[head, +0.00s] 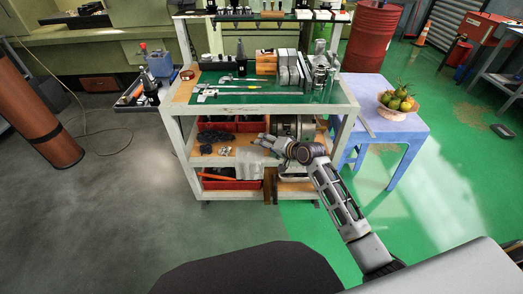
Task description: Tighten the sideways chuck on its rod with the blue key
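I cannot make out the sideways chuck, its rod or the blue key for certain at this size. Metal cylindrical parts (320,72) stand at the right end of the tooling cart's (346,92) green top, and one of them may be the chuck. My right arm comes in from the lower right. My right gripper (266,146) is in front of the cart's middle shelf, below the green top. Its fingers are too small and blend with the shelf, so I cannot tell whether they are open or shut. My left gripper is not in view.
Calipers (218,90), grey blocks (288,70) and other tools lie on the cart top. Red bins (232,185) sit on the lower shelves. A blue table (400,125) with a fruit basket (398,101) stands at the right. The floor left of the cart is mostly clear.

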